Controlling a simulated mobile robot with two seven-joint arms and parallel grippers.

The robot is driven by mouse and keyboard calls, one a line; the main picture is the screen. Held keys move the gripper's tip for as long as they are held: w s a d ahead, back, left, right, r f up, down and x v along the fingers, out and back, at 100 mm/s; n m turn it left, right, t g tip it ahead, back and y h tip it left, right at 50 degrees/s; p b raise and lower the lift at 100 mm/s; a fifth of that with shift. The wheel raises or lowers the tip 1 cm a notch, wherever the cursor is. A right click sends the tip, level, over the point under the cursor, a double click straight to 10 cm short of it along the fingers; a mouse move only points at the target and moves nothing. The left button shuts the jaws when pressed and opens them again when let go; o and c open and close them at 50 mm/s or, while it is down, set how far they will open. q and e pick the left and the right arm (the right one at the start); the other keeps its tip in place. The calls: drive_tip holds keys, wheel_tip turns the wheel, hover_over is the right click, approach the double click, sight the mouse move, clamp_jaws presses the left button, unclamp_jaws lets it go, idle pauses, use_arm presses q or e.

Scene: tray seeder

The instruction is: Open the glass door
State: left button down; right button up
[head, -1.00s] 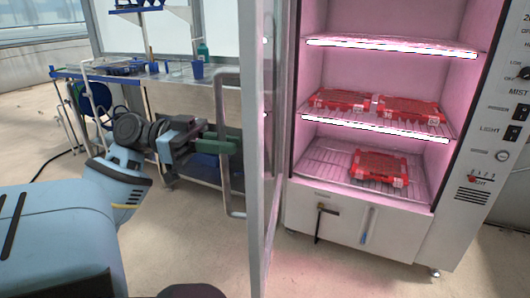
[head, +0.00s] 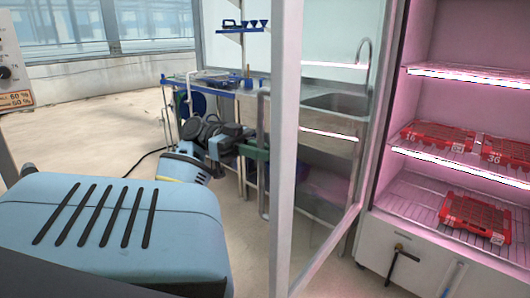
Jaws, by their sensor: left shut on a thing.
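The glass door (head: 286,150) of the lit cabinet stands swung out, its pale frame edge toward me and its glass angled back to the cabinet. A long metal handle (head: 262,185) runs upright on the left side of the door. My left gripper (head: 256,151) is shut on this handle at about its middle. The cabinet's opening is uncovered, and its pink-lit inside shows on the right. My right gripper is not in view.
Red trays (head: 476,219) lie on the cabinet's wire shelves. A workbench (head: 340,92) with a sink and tap stands behind the door, seen partly through its glass. Open floor (head: 90,130) lies to the left.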

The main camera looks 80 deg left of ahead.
use_arm(q)
drive_tip(key=c, duration=1.5)
unclamp_jaws()
drive_tip(key=v, duration=0.8)
drive_tip(key=shift+d, duration=0.1)
